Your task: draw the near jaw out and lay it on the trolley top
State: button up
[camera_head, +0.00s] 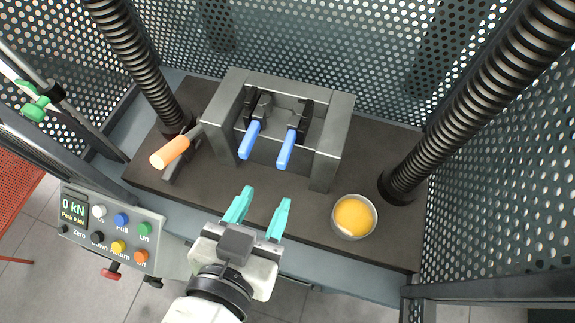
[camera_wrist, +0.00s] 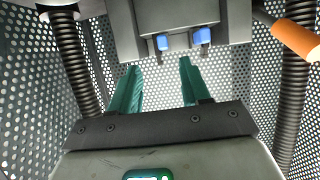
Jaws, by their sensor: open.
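Two dark jaws with blue handles sit side by side in the grey steel frame block. The left blue handle (camera_head: 250,139) and the right blue handle (camera_head: 287,148) point toward me. In the wrist view, two blue handle ends (camera_wrist: 162,42) show below the block. I cannot tell which jaw is the near one. My gripper (camera_head: 265,197) is open and empty, its teal fingers pointing at the block, short of the handles. Its fingers also show in the wrist view (camera_wrist: 159,72). No trolley top is clearly in view.
An orange-handled lever (camera_head: 170,152) sticks out left of the block (camera_head: 332,140). A bowl of yellow stuff (camera_head: 353,216) stands at the right. Ribbed black columns (camera_head: 470,100) flank the dark bench (camera_head: 300,212). A control panel (camera_head: 110,228) is at lower left, and perforated screens surround the bench.

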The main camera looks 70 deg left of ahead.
aim_at(280, 166)
jog(key=p+x, duration=0.1)
jog(key=x, duration=0.9)
jog(key=shift+a, duration=0.3)
grip_shut()
jog(key=s+d, duration=0.5)
jog(key=d, duration=0.2)
jog(key=shift+s+r, duration=0.15)
jog(key=shift+s, duration=0.15)
dwell(1.5)
